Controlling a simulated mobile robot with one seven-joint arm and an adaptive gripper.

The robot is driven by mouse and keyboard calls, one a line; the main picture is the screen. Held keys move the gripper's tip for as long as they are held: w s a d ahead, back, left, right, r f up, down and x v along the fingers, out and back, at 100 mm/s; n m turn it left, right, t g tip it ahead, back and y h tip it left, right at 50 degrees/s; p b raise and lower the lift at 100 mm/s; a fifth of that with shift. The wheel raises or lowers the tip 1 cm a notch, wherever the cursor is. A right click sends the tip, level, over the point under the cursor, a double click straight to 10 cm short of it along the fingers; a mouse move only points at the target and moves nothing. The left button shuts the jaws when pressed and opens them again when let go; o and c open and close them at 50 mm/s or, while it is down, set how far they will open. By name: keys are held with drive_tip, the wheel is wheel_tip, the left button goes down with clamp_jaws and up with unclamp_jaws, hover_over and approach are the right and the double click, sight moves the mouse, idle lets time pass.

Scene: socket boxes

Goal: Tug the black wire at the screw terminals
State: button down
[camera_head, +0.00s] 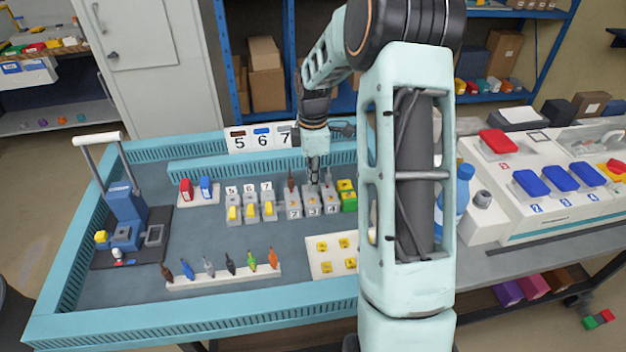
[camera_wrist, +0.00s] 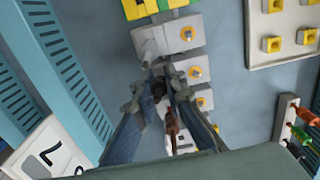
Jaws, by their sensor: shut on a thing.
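The screw terminals (camera_head: 312,206) are a row of grey blocks with yellow screws, on the grey mat in the middle of the workbench. They also show in the wrist view (camera_wrist: 180,32). My gripper (camera_head: 314,180) points down over the middle block. In the wrist view its fingers (camera_wrist: 158,86) are closed around the black wire (camera_wrist: 158,90), which is mostly hidden between them. The brown wire (camera_wrist: 171,122) stands in the block on one side, and the grey wire (camera_wrist: 146,42) on the other. The black wire's lower end cannot be made out.
A green-and-yellow block (camera_head: 347,196) adjoins the terminals on the right. Grey blocks with yellow levers (camera_head: 250,210) stand to the left. A white rack (camera_head: 225,277) of several coloured wires and a white plate (camera_head: 325,268) with yellow sockets lie in front. A blue press (camera_head: 122,220) stands left.

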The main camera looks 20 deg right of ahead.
drive_tip(key=shift+f, duration=0.3)
drive_tip(key=c, duration=1.5)
unclamp_jaws()
drive_tip(key=shift+r, duration=0.15)
wheel_tip(320, 180, up, 8)
drive_tip(key=p, duration=0.5)
drive_tip(key=shift+f+p, duration=0.25)
drive_tip(key=shift+p, duration=0.15)
drive_tip(key=shift+f, duration=0.1)
